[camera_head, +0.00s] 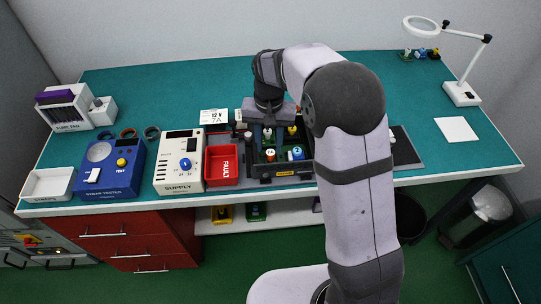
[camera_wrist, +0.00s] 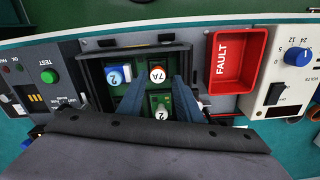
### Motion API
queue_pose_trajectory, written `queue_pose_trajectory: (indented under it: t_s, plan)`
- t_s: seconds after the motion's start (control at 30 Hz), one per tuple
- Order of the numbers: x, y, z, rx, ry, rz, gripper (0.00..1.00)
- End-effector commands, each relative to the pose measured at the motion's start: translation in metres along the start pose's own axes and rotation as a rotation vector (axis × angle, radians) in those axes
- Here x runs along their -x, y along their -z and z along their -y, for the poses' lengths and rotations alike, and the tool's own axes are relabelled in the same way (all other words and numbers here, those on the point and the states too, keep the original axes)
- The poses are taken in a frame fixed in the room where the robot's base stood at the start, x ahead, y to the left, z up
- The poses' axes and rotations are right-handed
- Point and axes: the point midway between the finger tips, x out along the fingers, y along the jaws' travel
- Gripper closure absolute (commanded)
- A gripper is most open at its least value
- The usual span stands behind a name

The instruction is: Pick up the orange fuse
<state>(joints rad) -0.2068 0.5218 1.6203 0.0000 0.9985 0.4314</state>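The orange fuse, with a white cap marked 7A, stands upright in the dark rack (camera_head: 286,171); it shows in the head view (camera_head: 270,155) and in the wrist view (camera_wrist: 158,74). A blue fuse marked 2 (camera_wrist: 119,75) stands beside it. A fuse with a pale cap marked 2 (camera_wrist: 161,113) sits in the row nearer the wrist camera. My gripper (camera_wrist: 160,80) is open above the rack. Its two fingers are apart, with the pale-capped fuse showing between them and the orange fuse near their tips. I see no fuse held.
The red FAULT bin (camera_head: 222,166) is beside the rack, with the white supply unit (camera_head: 179,163) and blue strap tester (camera_head: 108,170) farther left. A 12 V 7A card (camera_head: 213,117) stands behind the bin. A magnifier lamp (camera_head: 461,93) stands at right.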

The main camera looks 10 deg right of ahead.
Motion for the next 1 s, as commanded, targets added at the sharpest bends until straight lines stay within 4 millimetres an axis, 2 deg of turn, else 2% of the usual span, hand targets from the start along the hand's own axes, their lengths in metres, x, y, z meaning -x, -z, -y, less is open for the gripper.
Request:
queue_pose_trajectory:
  t_s: [0.33,0.67,0.8,1.0]
  plan:
    - [-0.039,-0.001,-0.003,0.0,-0.002,0.003,0.68]
    - [-0.045,-0.001,-0.003,0.0,-0.001,0.001,0.68]
    - [-0.045,-0.001,-0.003,0.0,0.0,0.001,1.0]
    - [-0.044,-0.001,-0.003,0.0,0.0,0.001,1.0]
